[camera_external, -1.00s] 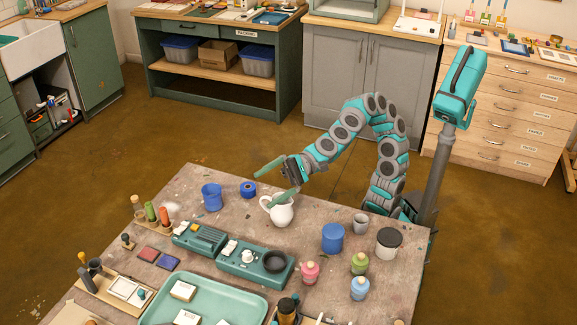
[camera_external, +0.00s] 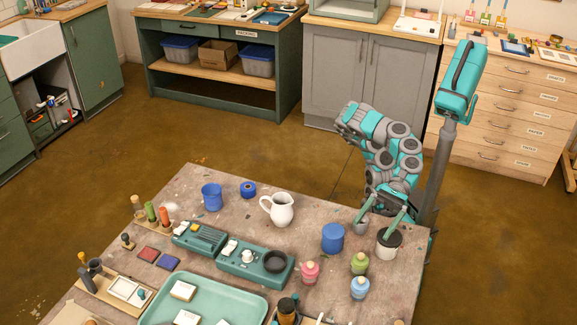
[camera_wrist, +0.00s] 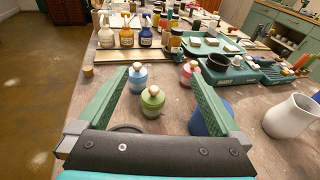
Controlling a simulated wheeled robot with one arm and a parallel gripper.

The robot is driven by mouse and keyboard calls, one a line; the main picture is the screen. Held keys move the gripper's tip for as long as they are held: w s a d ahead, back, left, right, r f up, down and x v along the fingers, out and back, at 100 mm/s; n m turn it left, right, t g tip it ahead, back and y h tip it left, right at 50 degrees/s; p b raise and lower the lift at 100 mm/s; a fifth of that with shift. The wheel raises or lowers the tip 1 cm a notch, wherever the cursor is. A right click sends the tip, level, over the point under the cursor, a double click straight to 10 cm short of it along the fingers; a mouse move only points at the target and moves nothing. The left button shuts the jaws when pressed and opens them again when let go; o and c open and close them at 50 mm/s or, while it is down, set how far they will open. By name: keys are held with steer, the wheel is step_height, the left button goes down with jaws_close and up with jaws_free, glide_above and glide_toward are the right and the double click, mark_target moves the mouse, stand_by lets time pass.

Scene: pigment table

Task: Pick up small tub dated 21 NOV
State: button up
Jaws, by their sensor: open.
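No date reads clearly on any container, so I cannot tell which is the tub dated 21 NOV. In the wrist view my gripper (camera_wrist: 158,80) frames a green bottle (camera_wrist: 153,103) and a blue bottle (camera_wrist: 138,78) farther off. The blue tub (camera_wrist: 203,124) is partly hidden behind the right finger.
A pink bottle (camera_external: 310,274) stands left of the green and blue bottles. A white jug (camera_external: 278,209) stands behind the blue tub. Some bare table lies between jug and blue tub.

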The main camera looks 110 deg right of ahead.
steer(key=g, duration=0.2)
glide_toward(384, 250)
steer(key=shift+m, duration=0.3)
steer(key=w, duration=0.1)
steer(key=w+a+r, duration=0.1)
steer(key=w+r, duration=0.1)
steer(key=shift+a+r, duration=0.2)
steer(key=shift+a, duration=0.1)
steer(key=f, duration=0.1)
steer(key=s+f, duration=0.1)
steer(key=f, duration=0.1)
steer(key=shift+s+d+h, duration=0.2)
steer(key=shift+d+h, duration=0.05)
steer(key=shift+h, duration=0.05)
steer(key=shift+w+a+f+b, duration=0.25)
steer(key=shift+w+f+b, duration=0.25)
steer(key=shift+b, duration=0.35)
steer(key=shift+w+a+b, duration=0.35)
steer(key=shift+w+b, duration=0.05)
steer(key=shift+b, duration=0.15)
steer(key=b+x, duration=0.1)
steer(key=b, duration=0.1)
steer(key=b+x, duration=0.1)
steer(key=x, duration=0.1)
steer(key=shift+w+f+b, duration=0.15)
steer(key=shift+f+b, duration=0.15)
steer(key=shift+b, duration=0.05)
steer(key=shift+w+a+b, duration=0.5)
steer(key=shift+w, duration=0.15)
steer(key=shift+c, duration=0.2)
